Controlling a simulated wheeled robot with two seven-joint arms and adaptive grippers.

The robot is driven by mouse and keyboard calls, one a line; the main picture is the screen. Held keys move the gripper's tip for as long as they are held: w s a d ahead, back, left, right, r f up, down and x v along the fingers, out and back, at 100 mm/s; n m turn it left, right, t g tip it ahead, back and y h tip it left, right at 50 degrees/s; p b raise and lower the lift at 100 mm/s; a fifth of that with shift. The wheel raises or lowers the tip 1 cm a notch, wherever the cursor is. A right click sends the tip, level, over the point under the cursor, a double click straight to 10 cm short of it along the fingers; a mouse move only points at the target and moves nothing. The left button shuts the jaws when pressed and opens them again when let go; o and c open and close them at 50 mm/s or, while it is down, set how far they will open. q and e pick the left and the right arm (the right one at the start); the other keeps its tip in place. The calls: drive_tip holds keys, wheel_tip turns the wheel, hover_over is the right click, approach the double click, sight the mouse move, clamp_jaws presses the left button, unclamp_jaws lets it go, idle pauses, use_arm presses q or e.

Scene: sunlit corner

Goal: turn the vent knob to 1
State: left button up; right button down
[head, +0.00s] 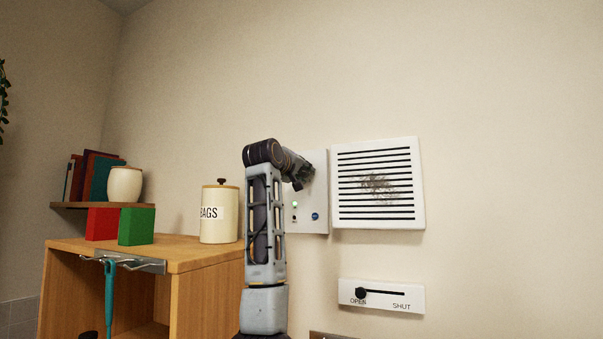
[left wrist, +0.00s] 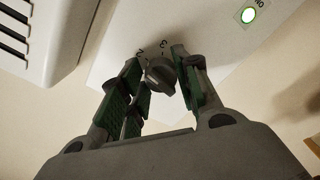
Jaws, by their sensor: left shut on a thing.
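The grey vent knob (left wrist: 160,76) sits on a white wall panel (head: 316,222), which also shows in the left wrist view (left wrist: 190,20). The figures 2 and 3 show beside the knob; I see no 1, and I cannot tell for sure which figure the knob points to. My left gripper (left wrist: 158,78) is shut on the knob, with a green-padded finger on each side of it. In the head view my left gripper (head: 303,177) covers the knob. My right gripper is not in view.
A slatted vent (head: 378,222) with a dark smudge is right of the panel. A lit green lamp (head: 295,204) is on the panel. An OPEN/SHUT slider plate (head: 385,306) is below. A wooden cabinet (head: 195,262) with a BAGS canister (head: 222,228) stands left of my arm.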

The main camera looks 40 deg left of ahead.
use_arm(q)
drive_tip(key=n, duration=0.5)
drive_tip(key=shift+r+n+p, duration=0.1)
drive_tip(key=shift+n+p, duration=0.6)
drive_tip(key=shift+n, duration=1.6)
drive_tip(key=shift+w, duration=0.1)
drive_tip(key=o, duration=1)
drive_tip(key=shift+s, duration=0.2)
